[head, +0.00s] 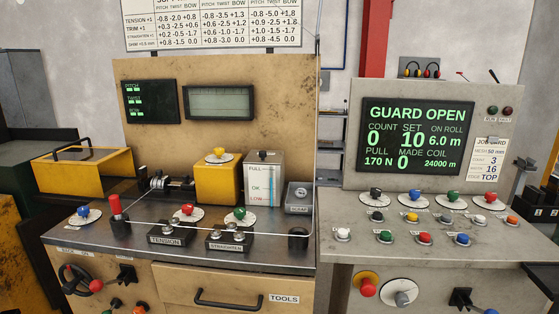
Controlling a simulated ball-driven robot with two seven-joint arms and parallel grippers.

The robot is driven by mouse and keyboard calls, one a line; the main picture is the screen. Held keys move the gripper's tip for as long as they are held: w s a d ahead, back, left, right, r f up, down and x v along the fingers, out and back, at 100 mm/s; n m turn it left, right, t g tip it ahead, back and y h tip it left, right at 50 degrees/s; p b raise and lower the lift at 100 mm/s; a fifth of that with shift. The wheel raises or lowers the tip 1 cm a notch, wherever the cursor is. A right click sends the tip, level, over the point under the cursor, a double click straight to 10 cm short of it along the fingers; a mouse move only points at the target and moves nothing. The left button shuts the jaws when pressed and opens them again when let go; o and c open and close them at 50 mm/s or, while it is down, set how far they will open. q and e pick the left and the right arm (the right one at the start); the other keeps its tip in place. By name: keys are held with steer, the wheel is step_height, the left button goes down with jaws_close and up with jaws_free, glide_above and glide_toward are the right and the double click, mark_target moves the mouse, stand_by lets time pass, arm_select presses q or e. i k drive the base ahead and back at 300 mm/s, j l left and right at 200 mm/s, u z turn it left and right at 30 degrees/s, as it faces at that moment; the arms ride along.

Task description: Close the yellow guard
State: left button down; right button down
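A yellow box-like cover with a black handle (82,168) sits at the far left, beside the back of the bench; it looks like the yellow guard. Its dark top or inside faces up, and I cannot tell how it is hinged. A dark roller mechanism (168,184) lies uncovered to its right. A second yellow housing (217,183) with a yellow knob on top stands right of the mechanism. The display (417,137) reads GUARD OPEN. Neither of my grippers shows in the head view.
The bench top (75,232) carries a red-topped post (118,212), coloured knobs, the TENSION block (171,235) and the STRAIGHTEN block (230,238). A white gauge box (263,178) stands behind. A handwheel (80,281) and TOOLS drawer (232,297) are on the front. A button console (430,215) stands right.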

mark_target(71, 169)
steer(key=u, duration=1.35)
steer(key=i+j+u, duration=0.1)
steer(key=i+j, duration=0.2)
steer(key=i, duration=0.2)
steer(key=i+j+u, duration=0.15)
steer(key=i+j, duration=0.15)
steer(key=i, duration=0.2)
